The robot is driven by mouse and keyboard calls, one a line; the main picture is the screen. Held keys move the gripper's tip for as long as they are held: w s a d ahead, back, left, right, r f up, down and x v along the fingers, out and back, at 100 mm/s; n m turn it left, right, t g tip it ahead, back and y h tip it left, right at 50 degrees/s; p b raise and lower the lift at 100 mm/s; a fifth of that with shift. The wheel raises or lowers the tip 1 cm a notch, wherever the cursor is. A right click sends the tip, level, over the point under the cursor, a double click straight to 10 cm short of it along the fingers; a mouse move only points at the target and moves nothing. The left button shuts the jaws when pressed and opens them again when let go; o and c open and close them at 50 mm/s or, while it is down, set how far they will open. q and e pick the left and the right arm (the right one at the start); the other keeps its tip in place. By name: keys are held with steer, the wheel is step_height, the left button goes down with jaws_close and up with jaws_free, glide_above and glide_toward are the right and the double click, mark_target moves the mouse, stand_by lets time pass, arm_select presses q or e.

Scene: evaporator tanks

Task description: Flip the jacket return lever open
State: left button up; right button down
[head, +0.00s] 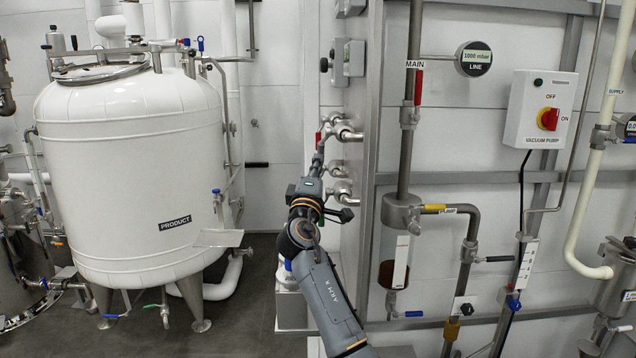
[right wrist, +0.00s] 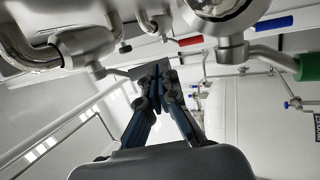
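My right gripper (head: 318,160) reaches toward steel pipe fittings (head: 345,132) on the wall panel left of the grey frame. A red lever (head: 318,140) stands by the upper fitting, just beyond the gripper. No label shows which is the jacket return lever. My left gripper is not in view.
A white product tank (head: 130,170) stands at the left on the floor. The grey frame (head: 372,150) rises close to the right of my arm. The main line pipe (head: 415,100), vacuum pump box (head: 540,108) and other valves are farther right. Open floor shows between tank and panel.

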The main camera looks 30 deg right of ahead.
steer(key=shift+w+a+b+x, duration=0.15)
steer(key=shift+b+x, duration=0.65)
steer(key=shift+x, duration=0.35)
steer(key=shift+w+a+b+x, duration=0.15)
steer(key=shift+b+x, duration=0.6)
steer(key=shift+x, duration=0.4)
steer(key=shift+w, duration=0.1)
steer(key=v, duration=1.2)
